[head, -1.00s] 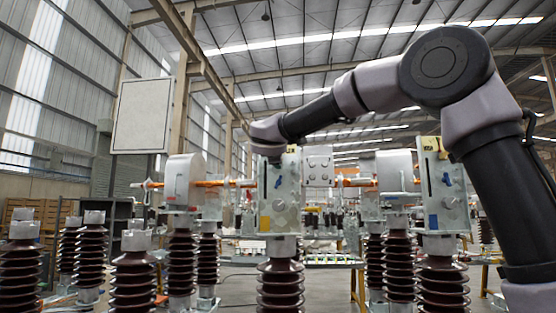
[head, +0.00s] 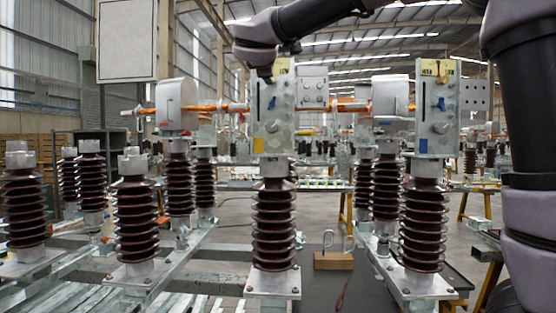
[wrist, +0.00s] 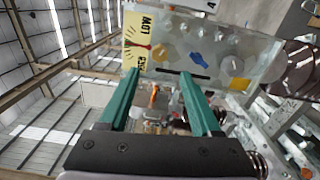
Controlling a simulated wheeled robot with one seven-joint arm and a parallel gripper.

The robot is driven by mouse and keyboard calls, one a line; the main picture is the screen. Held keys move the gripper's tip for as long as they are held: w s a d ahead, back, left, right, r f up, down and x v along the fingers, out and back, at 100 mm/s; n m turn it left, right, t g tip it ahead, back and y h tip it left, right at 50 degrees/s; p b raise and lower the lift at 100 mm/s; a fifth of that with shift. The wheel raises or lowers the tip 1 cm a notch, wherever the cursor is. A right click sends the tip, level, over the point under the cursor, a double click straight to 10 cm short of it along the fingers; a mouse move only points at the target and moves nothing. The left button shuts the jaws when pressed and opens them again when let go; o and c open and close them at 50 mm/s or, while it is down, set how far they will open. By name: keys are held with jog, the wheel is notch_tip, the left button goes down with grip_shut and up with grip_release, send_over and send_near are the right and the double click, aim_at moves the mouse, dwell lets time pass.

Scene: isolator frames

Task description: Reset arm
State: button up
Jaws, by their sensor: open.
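My arm reaches in from the right in the head view, its wrist above the middle isolator unit. In the wrist view my gripper (wrist: 165,85) shows two green fingers, apart, with nothing between them. Just beyond the fingertips is the metal switch box (head: 273,110) of the middle isolator, with a yellow label (wrist: 138,40), a red pointer and a blue knob (wrist: 197,60). In the head view my wrist hides part of the top of this box, and the fingers are hard to make out. I cannot tell whether the fingers touch the box.
A second switch box (head: 437,115) stands to the right, close to my arm. Ribbed brown insulators (head: 273,225) stand on metal beams in front. A wooden block (head: 334,261) with metal loops lies on a dark surface. A white panel (head: 127,40) hangs at the upper left. Open space is above.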

jog(key=s+d+f+m+g+h, duration=0.1)
jog(key=s+d+f+m+g, duration=0.2)
jog(key=d, duration=0.5)
jog(key=s+d+f+m+g+h, duration=0.1)
jog(key=d+f+m+g, duration=0.15)
jog(key=d+f, duration=0.35)
jog(key=s+d+f+m+g+h, duration=0.15)
jog(key=d+f+m, duration=0.25)
jog(key=d, duration=0.5)
jog(key=s+d+f+m+g+y, duration=0.2)
jog(key=s+f+m, duration=0.4)
jog(key=s, duration=0.3)
jog(key=s+d+f+m+g+y, duration=0.2)
jog(key=s+d+f+m+y, duration=0.2)
jog(key=s+f, duration=0.5)
jog(key=s+d+m, duration=0.1)
jog(key=m, duration=0.1)
jog(key=shift+s+d+m, duration=0.2)
jog(key=shift+d+m, duration=0.05)
jog(key=shift+m, duration=0.1)
